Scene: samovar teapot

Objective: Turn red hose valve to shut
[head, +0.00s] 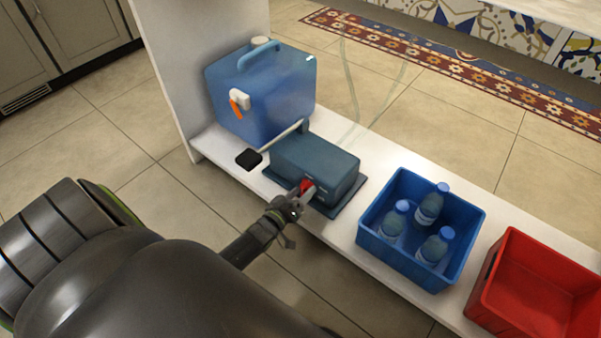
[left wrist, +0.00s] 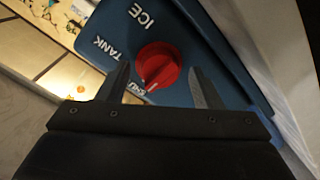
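A red round valve knob (left wrist: 158,66) sits on the face of a dark blue-green box (head: 315,165); in the head view the knob (head: 307,187) is small and partly covered by my gripper. White lettering reads ICE and TANK; a third label below the knob is partly hidden. A pale mark on the knob's lower edge points toward that third label. My left gripper (head: 298,215) is open in front of the box. In the left wrist view its fingers (left wrist: 159,70) stand apart, one on each side of the knob, with gaps visible. My right gripper is not in view.
The box stands on a low white shelf. A blue water container (head: 262,90) with an orange-levered tap is behind left. A pale lever with a black pad (head: 249,159) juts from the box. A blue crate (head: 388,243) with bottles and a red crate (head: 490,290) stand right.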

